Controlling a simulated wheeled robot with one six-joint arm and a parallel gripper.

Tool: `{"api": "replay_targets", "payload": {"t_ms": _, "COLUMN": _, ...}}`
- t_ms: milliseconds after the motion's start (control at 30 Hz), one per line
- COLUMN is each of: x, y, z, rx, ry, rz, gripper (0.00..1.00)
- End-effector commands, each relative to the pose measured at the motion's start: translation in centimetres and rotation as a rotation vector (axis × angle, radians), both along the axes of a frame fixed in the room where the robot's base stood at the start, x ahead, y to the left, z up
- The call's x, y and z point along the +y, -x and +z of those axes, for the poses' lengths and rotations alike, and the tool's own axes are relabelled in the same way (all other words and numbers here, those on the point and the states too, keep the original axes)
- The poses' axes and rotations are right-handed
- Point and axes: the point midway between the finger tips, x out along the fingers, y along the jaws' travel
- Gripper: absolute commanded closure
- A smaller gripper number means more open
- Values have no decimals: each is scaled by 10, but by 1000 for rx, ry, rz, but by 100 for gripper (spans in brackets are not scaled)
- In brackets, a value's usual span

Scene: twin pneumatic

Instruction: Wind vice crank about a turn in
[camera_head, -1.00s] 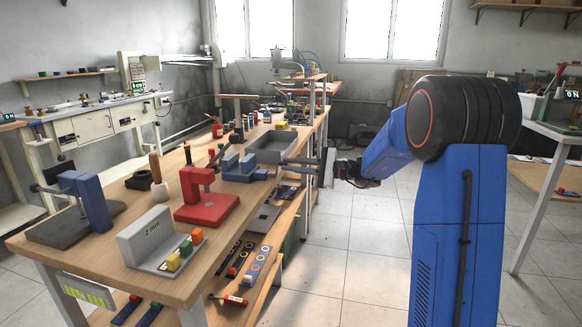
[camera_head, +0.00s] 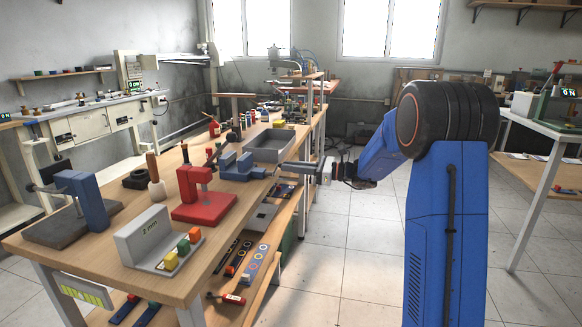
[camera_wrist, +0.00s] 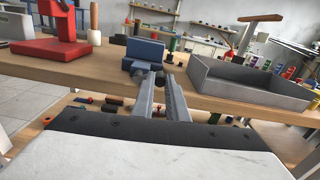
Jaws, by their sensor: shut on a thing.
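The blue vice (camera_head: 237,167) sits on the bench near its right edge, between the red press and the grey tray. It also shows in the wrist view (camera_wrist: 144,50), straight beyond my fingers. My gripper (camera_head: 279,168) reaches in level from the right, its fingertips at the vice's crank end. In the wrist view, my gripper's fingers (camera_wrist: 160,78) are close together, shut on the crank. The crank is small and mostly hidden by the fingers. A dark round knob (camera_wrist: 168,57) shows just past the fingertips; its exact link to the crank is unclear.
The grey tray (camera_head: 249,151) stands close behind the vice. The red press (camera_head: 205,211) stands in front of it. A grey block with coloured cubes (camera_head: 147,235) is at the near edge. A lower shelf (camera_wrist: 88,99) runs under the bench. Floor right of the bench is clear.

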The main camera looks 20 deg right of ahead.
Motion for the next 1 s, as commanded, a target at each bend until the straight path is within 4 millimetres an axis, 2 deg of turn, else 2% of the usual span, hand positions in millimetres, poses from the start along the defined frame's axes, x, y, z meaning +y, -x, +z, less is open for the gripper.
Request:
{"api": "replay_targets", "payload": {"t_ms": 667, "x": -1, "y": -1, "z": -3, "rx": 57, "ry": -32, "rz": 0, "gripper": 100}}
{"api": "replay_targets", "payload": {"t_ms": 700, "x": -1, "y": -1, "z": -3, "rx": 57, "ry": -32, "rz": 0, "gripper": 82}}
{"api": "replay_targets", "payload": {"t_ms": 767, "x": -1, "y": -1, "z": -3, "rx": 57, "ry": -32, "rz": 0, "gripper": 68}}
{"api": "replay_targets", "payload": {"t_ms": 1000, "x": -1, "y": -1, "z": -3, "rx": 55, "ry": -32, "rz": 0, "gripper": 68}}
